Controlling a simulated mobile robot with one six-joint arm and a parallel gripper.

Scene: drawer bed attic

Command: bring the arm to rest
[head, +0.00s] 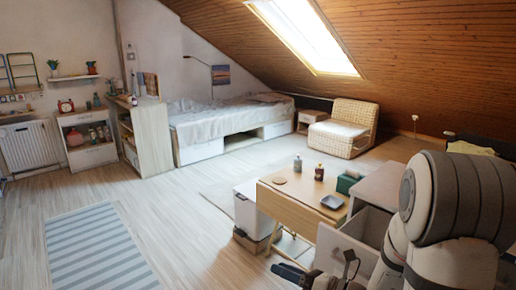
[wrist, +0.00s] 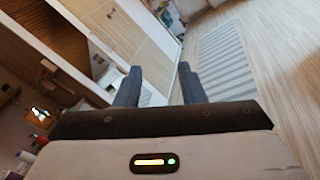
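My gripper (wrist: 160,76) shows in the wrist view with its two dark fingers apart and nothing between them. In the head view my white and grey arm fills the lower right corner. The dark gripper end is low at the bottom edge, partly cut off, in front of a white drawer (head: 343,247). The drawer stands pulled out of a grey-topped cabinet (head: 383,186); my arm hides part of both.
Open floor and a striped rug (head: 95,250) lie to the left. A bed (head: 225,125) is behind.

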